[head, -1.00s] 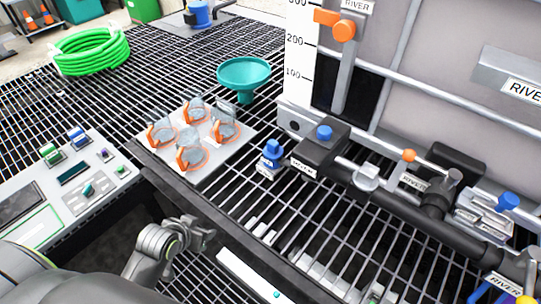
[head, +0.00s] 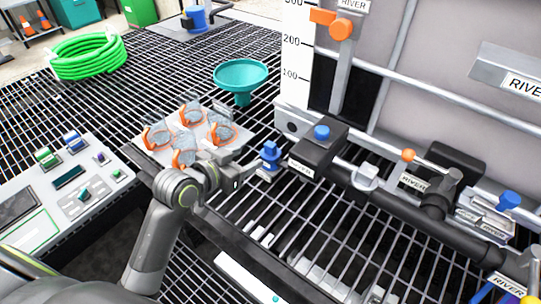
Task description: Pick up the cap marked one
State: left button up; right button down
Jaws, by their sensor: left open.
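No marking "one" is readable, so I cannot tell which item is the cap marked one. Several clear pieces with orange rims (head: 222,133) sit on a pale tray (head: 238,143) to the left. My left gripper (head: 246,174) is open, just left of the blue-topped piece and apart from it as far as I can tell. My left arm hides the tray's near corner and part of the nearest clear piece. My right gripper is out of view.
A teal funnel (head: 241,78) stands behind the tray. A black pipe fitting with a blue knob (head: 321,132) and the grey wall lie to the right. A control panel (head: 72,188) is at left, and a green hose coil (head: 88,56) lies at the back left.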

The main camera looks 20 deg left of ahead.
aim_at(268, 150)
pick_arm(q)
jog(key=x, duration=0.9)
jog(key=shift+d+f, duration=0.15)
jog(key=shift+d, duration=0.15)
jog(key=c, duration=0.7)
